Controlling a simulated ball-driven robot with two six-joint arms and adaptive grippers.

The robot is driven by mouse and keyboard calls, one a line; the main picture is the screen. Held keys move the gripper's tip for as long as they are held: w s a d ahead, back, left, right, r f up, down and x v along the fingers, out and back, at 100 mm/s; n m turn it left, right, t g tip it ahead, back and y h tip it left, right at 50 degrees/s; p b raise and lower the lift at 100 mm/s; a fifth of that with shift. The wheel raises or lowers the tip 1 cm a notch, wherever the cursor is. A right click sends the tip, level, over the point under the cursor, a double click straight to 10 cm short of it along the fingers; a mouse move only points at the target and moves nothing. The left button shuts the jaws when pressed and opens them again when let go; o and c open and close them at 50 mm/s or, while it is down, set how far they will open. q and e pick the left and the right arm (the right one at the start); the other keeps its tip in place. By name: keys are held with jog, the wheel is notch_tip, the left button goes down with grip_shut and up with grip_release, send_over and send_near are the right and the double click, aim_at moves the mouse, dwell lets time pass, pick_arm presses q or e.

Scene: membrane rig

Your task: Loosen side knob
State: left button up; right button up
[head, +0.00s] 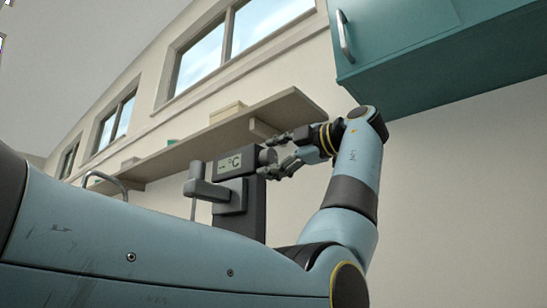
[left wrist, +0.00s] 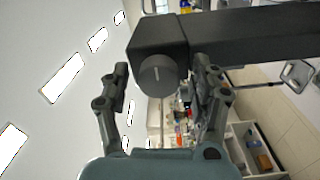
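The side knob (head: 267,156) is a dark grey round knob on the right side of a dark upright unit (head: 253,216) with a "-- °C" display (head: 231,163). In the left wrist view the knob (left wrist: 158,75) faces the camera, with a white index line on its face. My left gripper (head: 270,157) comes from the right with its fingers spread, one above and one below the knob. In the left wrist view gaps show between the knob and both fingers (left wrist: 161,78). My right gripper is not in view.
A teal cabinet (head: 440,70) hangs at the upper right. A grey block with a lever (head: 205,190) projects from the unit's left. Shelves with small items (left wrist: 250,145) show in the left wrist view.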

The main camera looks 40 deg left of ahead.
pick_arm(q)
jog(key=d, duration=0.7)
jog(key=shift+s+d, duration=0.25)
jog(key=shift+s, duration=0.05)
dwell(0.4)
